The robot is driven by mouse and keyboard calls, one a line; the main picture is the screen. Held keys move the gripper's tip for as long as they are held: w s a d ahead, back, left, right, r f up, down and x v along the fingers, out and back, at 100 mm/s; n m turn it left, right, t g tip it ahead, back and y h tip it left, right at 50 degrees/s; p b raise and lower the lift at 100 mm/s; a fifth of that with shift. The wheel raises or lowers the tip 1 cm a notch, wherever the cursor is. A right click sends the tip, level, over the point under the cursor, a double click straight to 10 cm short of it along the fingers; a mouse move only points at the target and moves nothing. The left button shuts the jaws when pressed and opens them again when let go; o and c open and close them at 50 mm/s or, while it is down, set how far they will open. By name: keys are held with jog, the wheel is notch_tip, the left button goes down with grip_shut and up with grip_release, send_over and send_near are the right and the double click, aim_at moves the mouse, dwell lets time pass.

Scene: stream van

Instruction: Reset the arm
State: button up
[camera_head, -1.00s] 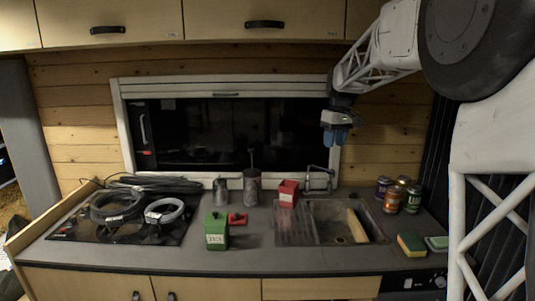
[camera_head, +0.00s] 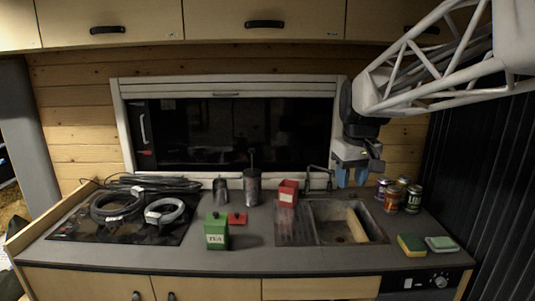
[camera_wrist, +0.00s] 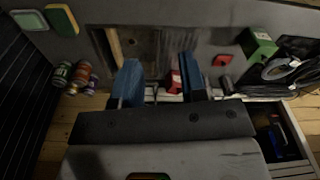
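My arm reaches in from the upper right in the head view. My gripper (camera_head: 352,176) hangs in front of the window's right side, above the sink, with its blue fingers pointing down. In the wrist view the two blue fingers of my gripper (camera_wrist: 161,82) stand well apart, with nothing held between them. The red box (camera_wrist: 175,79) shows beyond the fingers there, but in the head view that red box (camera_head: 288,193) stands on the counter, left of and apart from my gripper.
The sink (camera_head: 325,235) holds a tan block (camera_head: 356,225). Several cans (camera_head: 413,199) and sponges (camera_head: 411,245) are at right. A green TEA box (camera_head: 216,231), red lid (camera_head: 237,218), grey canisters (camera_head: 252,187) and coiled hoses (camera_head: 117,206) are left. Upper cabinets (camera_head: 265,20) overhang the counter.

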jog(key=s+f+m, duration=0.1)
jog(key=s+f, duration=0.3)
jog(key=s, duration=0.4)
jog(key=s+f+m+t, duration=0.1)
jog(key=s+f, duration=0.3)
jog(key=s, duration=0.5)
jog(key=s+a+f+m, duration=0.1)
jog(key=s+f, duration=0.3)
jog(key=s, duration=0.5)
jog(key=shift+s+f+h, duration=0.25)
jog(key=shift+f+h, duration=0.05)
